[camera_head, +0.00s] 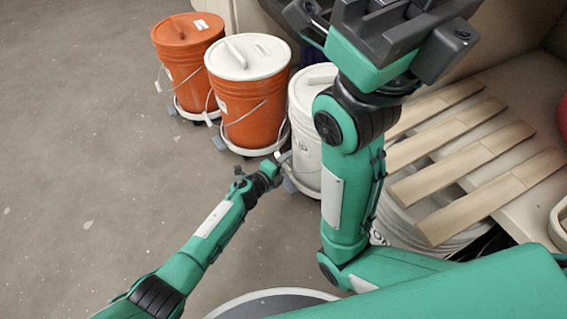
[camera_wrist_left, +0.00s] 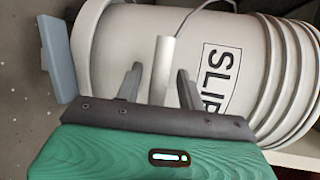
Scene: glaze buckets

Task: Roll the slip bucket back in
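My left gripper (camera_head: 275,163) is low at the bucket's near side. In the left wrist view its fingers (camera_wrist_left: 158,88) stand apart, with the grey bail grip (camera_wrist_left: 163,65) between them. My right gripper (camera_head: 385,25) is raised high; its fingertips are unclear.
Two orange buckets stand on dollies to the left: one with a white lid (camera_head: 256,105), one with an orange lid (camera_head: 187,62). A bench with wooden slats (camera_head: 470,135) is at the right, over a white container (camera_head: 420,222). The floor (camera_head: 75,130) at left is clear.

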